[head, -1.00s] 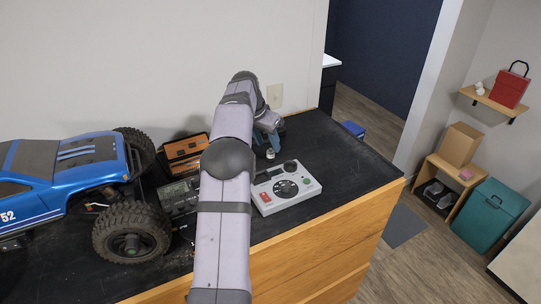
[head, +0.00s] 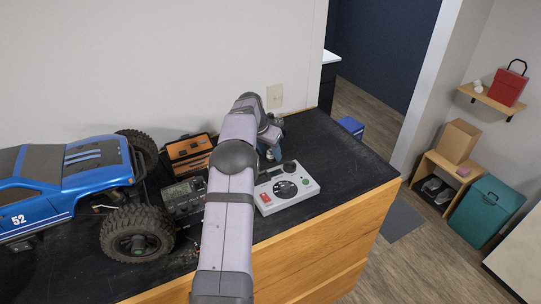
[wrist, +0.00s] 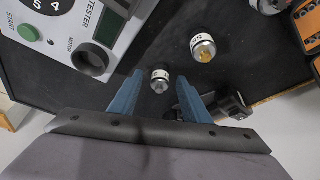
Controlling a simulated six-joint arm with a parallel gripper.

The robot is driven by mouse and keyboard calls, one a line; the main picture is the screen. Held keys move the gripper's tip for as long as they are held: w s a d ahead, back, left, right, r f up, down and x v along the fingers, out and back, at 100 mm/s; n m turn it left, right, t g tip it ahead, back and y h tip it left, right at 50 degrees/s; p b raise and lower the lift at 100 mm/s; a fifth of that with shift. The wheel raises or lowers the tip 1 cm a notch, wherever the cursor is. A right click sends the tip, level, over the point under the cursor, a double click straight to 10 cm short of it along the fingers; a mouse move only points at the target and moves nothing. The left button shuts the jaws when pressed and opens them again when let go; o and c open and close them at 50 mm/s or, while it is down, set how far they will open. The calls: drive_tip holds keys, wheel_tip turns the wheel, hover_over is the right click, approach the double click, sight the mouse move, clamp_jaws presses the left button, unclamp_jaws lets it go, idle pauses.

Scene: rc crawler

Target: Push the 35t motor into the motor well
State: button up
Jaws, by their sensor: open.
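The white tester (head: 287,188) lies on the black bench top in the head view. In the wrist view the tester (wrist: 125,12) is at upper left, with the round dark motor well (wrist: 90,60) at its corner; I see no motor in it. A small silver motor (wrist: 160,80) stands between my fingertips, with a gap on each side. A second motor (wrist: 203,47) with a white label and brassy end stands to its upper right.
A dark cylindrical object (wrist: 232,106) lies right of my fingers. An orange-and-black case (head: 188,152), a dark device with a screen (head: 183,198) and a blue truck (head: 70,180) stand left of my arm. The bench top right of the tester is clear.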

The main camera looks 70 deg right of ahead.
sight(270, 153)
clamp_jaws()
drive_tip(key=shift+r, duration=0.25)
drive_tip(key=shift+r+b, duration=0.45)
drive_tip(key=shift+r, duration=0.1)
wheel_tip(270, 153, up, 9)
drive_tip(key=shift+f, duration=0.2)
